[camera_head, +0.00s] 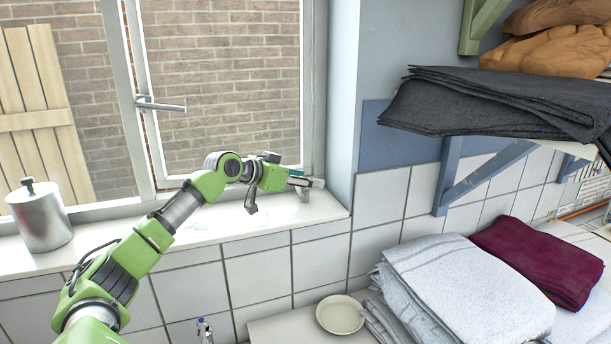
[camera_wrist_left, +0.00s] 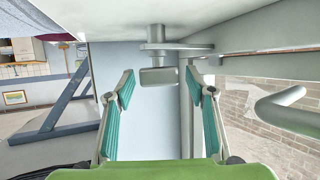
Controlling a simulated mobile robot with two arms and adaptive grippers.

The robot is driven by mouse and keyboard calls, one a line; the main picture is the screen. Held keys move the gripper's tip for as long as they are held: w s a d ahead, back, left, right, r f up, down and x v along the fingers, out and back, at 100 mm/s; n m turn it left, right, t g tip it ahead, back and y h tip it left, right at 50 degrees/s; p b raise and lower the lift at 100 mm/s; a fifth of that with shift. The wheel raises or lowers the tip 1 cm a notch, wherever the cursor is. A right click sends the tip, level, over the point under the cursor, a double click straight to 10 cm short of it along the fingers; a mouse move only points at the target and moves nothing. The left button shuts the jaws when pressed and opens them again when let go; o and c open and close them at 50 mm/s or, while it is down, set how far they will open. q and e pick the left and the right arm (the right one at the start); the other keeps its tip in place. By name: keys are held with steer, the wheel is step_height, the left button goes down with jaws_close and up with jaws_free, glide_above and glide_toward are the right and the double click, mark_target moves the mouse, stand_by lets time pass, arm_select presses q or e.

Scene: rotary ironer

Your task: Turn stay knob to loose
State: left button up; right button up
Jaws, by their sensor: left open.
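A grey knob (camera_wrist_left: 158,77) with a flat, block-like grip sits ahead of my left gripper in the left wrist view. It joins a round post and a flat metal stay bar (camera_wrist_left: 185,48) by the white window sill. My left gripper (camera_wrist_left: 160,92) is open, with its teal-padded fingers on either side of the knob's line; no contact shows. In the head view my left gripper (camera_head: 300,180) is at the right end of the sill, by the window frame's lower corner. A small grey part (camera_head: 318,183) shows at its tip; the rest of the stay is hidden.
The window handle (camera_head: 160,105) juts from the window frame. A metal canister (camera_head: 40,216) stands on the sill (camera_head: 240,226) at left. A blue shelf bracket (camera_head: 448,180) and dark folded cloth are at right. Below are a plate (camera_head: 340,314) and folded towels (camera_head: 465,285).

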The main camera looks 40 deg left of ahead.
steer(key=shift+d, duration=0.2)
arm_select(q)
steer(key=shift+c, duration=0.7)
steer(key=c, duration=1)
arm_select(e)
steer(key=shift+s+d, duration=0.1)
